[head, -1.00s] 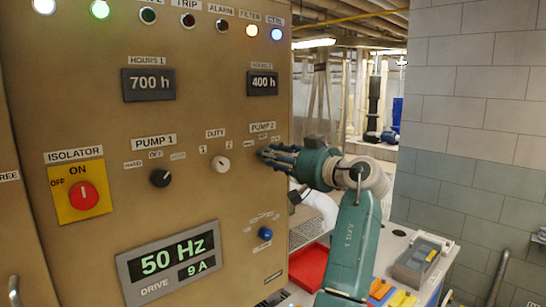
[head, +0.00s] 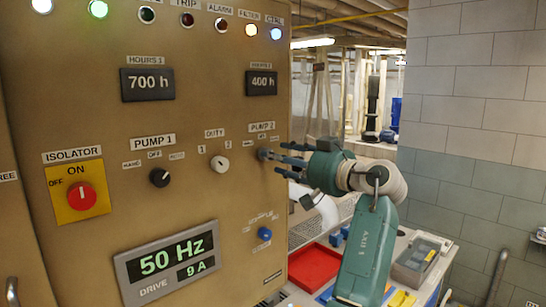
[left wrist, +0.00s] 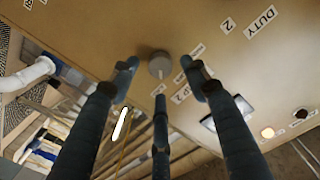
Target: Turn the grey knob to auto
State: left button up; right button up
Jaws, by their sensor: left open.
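The grey knob (head: 264,154) sits under the PUMP 2 label on the tan panel, and it also shows in the left wrist view (left wrist: 159,66). There its white mark points down towards the lowest of the small position labels, whose words I cannot read. My left gripper (head: 281,159) is in front of the knob, slightly to its right in the head view. Its three dark fingers are spread open around the knob's line in the left wrist view (left wrist: 161,78), apart from the knob and empty. My right gripper is in neither view.
A black PUMP 1 knob (head: 160,177), a white DUTY knob (head: 220,163), a blue knob (head: 265,234) and a red isolator switch (head: 82,196) are on the same panel. A red tray (head: 314,266) and a grey bin (head: 416,262) lie on the bench below.

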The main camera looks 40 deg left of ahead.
pick_arm(q)
jog(key=d, duration=0.8)
jog(key=shift+s+d+r, duration=0.15)
jog(key=shift+s+d, duration=0.1)
jog(key=shift+s, duration=0.2)
